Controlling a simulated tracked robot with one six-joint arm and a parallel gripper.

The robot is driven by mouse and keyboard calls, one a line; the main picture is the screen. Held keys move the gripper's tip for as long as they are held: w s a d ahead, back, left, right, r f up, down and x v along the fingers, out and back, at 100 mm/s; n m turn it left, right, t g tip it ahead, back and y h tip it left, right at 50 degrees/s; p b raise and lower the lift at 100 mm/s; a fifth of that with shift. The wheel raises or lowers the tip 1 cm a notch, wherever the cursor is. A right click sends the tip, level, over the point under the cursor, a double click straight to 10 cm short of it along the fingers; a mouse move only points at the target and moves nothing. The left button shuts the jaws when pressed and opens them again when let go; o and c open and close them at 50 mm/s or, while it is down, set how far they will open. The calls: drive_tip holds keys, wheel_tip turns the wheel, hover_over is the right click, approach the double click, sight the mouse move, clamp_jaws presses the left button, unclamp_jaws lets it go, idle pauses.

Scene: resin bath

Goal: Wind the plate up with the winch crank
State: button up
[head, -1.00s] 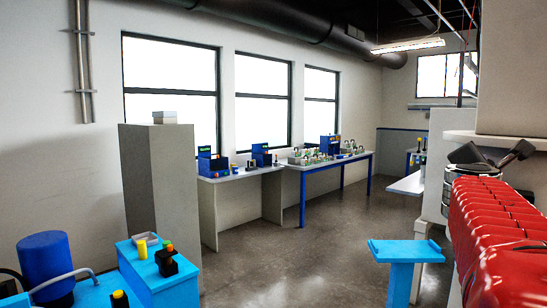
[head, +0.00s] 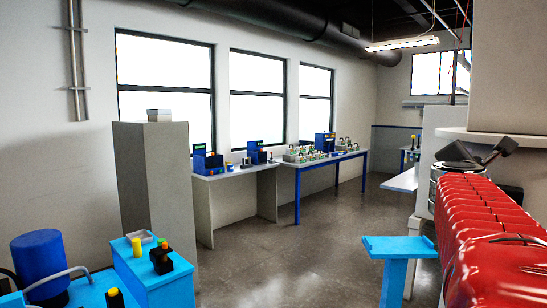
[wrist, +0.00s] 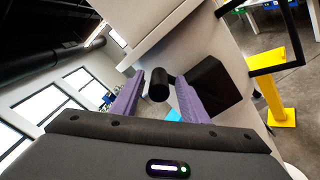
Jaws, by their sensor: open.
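My gripper (wrist: 160,78) shows in the wrist view with its two purple fingers spread apart. A short black cylindrical grip (wrist: 158,86), which looks like the winch crank's handle, shows between the fingers. I cannot tell its depth or whether a finger touches it. A dark block (wrist: 213,84) is just right of the right finger, in front of a pale wall; how it joins the grip is unclear. In the head view my red arm runs up the right side, and its dark end is beside a pale ledge. I cannot make out the plate or cable.
In the head view a light-blue pedestal (head: 398,247) stands left of my arm. A light-blue cabinet (head: 150,278) and a blue drum (head: 41,259) are at lower left. Benches line the windows, with open floor (head: 290,255) before them. A yellow post (wrist: 274,92) shows in the wrist view.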

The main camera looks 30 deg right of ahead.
drive_tip(key=shift+r, duration=0.2)
drive_tip(key=shift+r, duration=4.75)
drive_tip(key=w+a+f+m+t+y, duration=0.1)
drive_tip(key=w+a+f+m+y, duration=0.35)
drive_tip(key=a+f, duration=0.75)
drive_tip(key=w+a+f+m+t+y, duration=0.2)
drive_tip(key=w+a+f+m+y, duration=0.3)
drive_tip(key=a+f, duration=0.7)
drive_tip(key=s+a+f+m+g+y, duration=0.1)
drive_tip(key=s+a+f+y, duration=0.2)
drive_tip(key=a+f, duration=0.8)
drive_tip(key=s+a+f+m+g+y, duration=0.1)
drive_tip(key=s+a+f+g+y, duration=0.1)
drive_tip(key=s+a+f+y, duration=0.2)
drive_tip(key=s+a+f, duration=0.1)
drive_tip(key=a+f, duration=0.3)
drive_tip(key=a, duration=0.3)
drive_tip(key=s+a+f, duration=0.2)
drive_tip(key=a+f, duration=0.1)
drive_tip(key=a, duration=0.3)
drive_tip(key=shift+s+a+f, duration=0.15)
drive_tip(key=shift+a+f, duration=0.2)
drive_tip(key=shift+a, duration=0.05)
drive_tip(key=shift+m+y, duration=0.25)
drive_tip(key=shift+c, duration=0.2)
